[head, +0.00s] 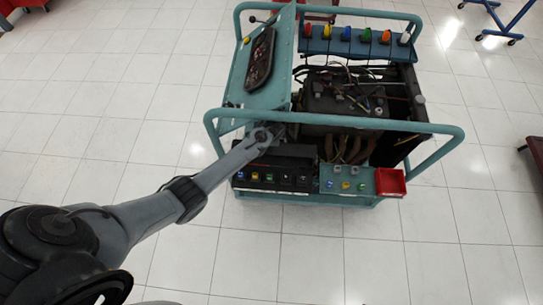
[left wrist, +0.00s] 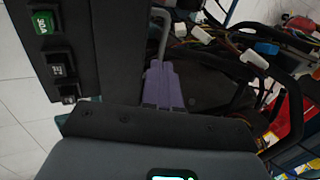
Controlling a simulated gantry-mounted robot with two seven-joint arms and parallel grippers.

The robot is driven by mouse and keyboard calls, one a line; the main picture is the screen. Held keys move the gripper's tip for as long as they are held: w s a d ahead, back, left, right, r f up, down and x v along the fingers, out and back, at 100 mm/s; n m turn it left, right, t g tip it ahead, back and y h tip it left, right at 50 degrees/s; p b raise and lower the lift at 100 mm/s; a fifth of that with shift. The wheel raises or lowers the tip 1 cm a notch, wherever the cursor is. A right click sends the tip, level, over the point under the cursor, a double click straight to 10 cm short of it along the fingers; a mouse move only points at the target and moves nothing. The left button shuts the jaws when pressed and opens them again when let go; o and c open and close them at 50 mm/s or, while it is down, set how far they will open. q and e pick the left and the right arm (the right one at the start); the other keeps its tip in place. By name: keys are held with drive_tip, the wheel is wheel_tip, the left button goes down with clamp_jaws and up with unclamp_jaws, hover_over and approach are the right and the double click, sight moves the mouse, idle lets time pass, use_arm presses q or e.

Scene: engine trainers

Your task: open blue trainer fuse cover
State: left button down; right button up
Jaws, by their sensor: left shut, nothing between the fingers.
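The blue trainer (head: 440,128) is a teal-framed engine stand in the middle of the head view. At its front left is a black fuse box (head: 272,178) with several small coloured fuses along its front; its dark panel (left wrist: 118,50) with a green fuse also shows in the left wrist view. I cannot make out a separate cover or whether it is raised. My left gripper (head: 277,131) is at the box's back edge, below the teal panel. Its purple-grey fingers (left wrist: 162,82) are together and empty beside the panel. I cannot tell whether they touch it. My right gripper is not in view.
The teal frame's front bar (head: 340,127) runs close over the left gripper. A tilted teal panel (head: 270,65) with a gauge cluster stands behind it. The engine (head: 345,100) and loose wires lie to the right, with a red tray (head: 391,182) at the front right. Tiled floor surrounds the trainer.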

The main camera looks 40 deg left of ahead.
use_arm(q)
drive_tip(key=s+d+f+g+p, duration=0.1)
drive_tip(key=s+d+f, duration=0.15)
drive_tip(key=s, duration=0.45)
drive_tip(key=s+d+f, duration=0.2)
drive_tip(key=s+d, duration=0.2)
drive_tip(key=s, duration=0.4)
drive_tip(key=s+d+f+g+p, duration=0.1)
drive_tip(key=s+d+f, duration=0.15)
drive_tip(key=s, duration=0.45)
drive_tip(key=s+d+r+n+h, duration=0.2)
drive_tip(key=s+d+r, duration=0.3)
drive_tip(key=s+r, duration=0.25)
drive_tip(key=s+r+n+p, duration=0.1)
drive_tip(key=r+n+p, duration=0.2)
drive_tip(key=r+p, duration=0.9)
drive_tip(key=s+r+n+t+h+p, duration=0.1)
drive_tip(key=r+n+p, duration=0.3)
drive_tip(key=r+p, duration=0.8)
drive_tip(key=w+v, duration=0.2)
drive_tip(key=v, duration=0.7)
drive_tip(key=w+r+v, duration=0.1)
drive_tip(key=w+v, duration=0.1)
drive_tip(key=v, duration=0.8)
drive_tip(key=shift+d+r, duration=0.15)
drive_tip(key=shift+d, duration=0.2)
